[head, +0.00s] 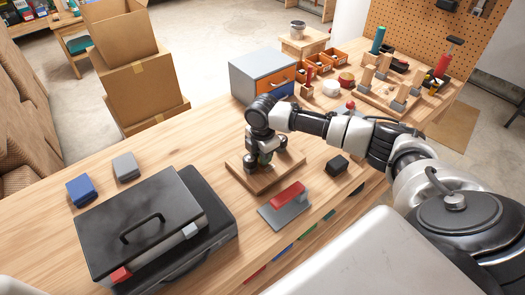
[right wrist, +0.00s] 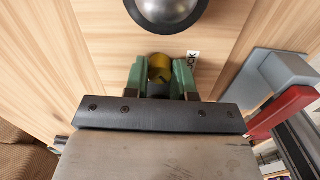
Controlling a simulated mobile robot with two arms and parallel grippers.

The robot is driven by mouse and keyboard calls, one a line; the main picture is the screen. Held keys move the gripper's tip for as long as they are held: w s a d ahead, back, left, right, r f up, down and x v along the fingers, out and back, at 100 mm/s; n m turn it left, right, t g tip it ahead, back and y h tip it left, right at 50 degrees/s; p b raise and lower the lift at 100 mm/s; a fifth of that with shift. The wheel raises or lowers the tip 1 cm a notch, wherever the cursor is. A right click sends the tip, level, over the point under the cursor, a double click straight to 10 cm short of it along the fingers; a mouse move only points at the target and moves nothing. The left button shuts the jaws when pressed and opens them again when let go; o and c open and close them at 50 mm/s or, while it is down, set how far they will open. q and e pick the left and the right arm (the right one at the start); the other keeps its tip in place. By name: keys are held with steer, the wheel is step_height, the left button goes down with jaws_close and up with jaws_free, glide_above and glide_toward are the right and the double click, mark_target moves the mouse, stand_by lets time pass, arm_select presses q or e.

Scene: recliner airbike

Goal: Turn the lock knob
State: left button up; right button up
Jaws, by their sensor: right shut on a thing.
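The lock knob (right wrist: 160,66) is a small brass-coloured round knob on a wooden board (right wrist: 85,30) in the right wrist view. A white label (right wrist: 192,58) with partly readable dark letters lies beside it. My right gripper (right wrist: 160,80) is shut on the knob, with one green finger on each side. In the head view my right gripper (head: 265,158) points down over the board (head: 258,189) and hides the knob. A grey metal dome (right wrist: 168,12) sits just beyond the knob. My left gripper is not in view.
A black toolbox (head: 140,215) stands at left, near blue (head: 81,190) and grey (head: 126,166) blocks. A drawer cabinet (head: 264,72) stands behind. Bare tabletop lies left of the board.

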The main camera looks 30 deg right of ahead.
steer(key=shift+r+m, duration=0.1)
steer(key=shift+m, duration=0.3)
steer(key=shift+s+r+m+p, duration=0.1)
steer(key=shift+r+m+p, duration=0.1)
steer(key=shift+m+p, duration=0.75)
steer(key=shift+f+p, duration=0.1)
steer(key=shift+p, duration=0.45)
steer(key=shift+f+m, duration=0.25)
steer(key=shift+m, duration=0.1)
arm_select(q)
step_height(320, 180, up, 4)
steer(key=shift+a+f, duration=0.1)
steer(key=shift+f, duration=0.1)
arm_select(e)
steer(key=o, duration=0.6)
steer(key=shift+c, duration=0.2)
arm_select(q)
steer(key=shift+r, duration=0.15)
arm_select(e)
steer(key=shift+r, duration=0.15)
step_height(320, 180, up, 5)
steer(key=p, duration=0.5)
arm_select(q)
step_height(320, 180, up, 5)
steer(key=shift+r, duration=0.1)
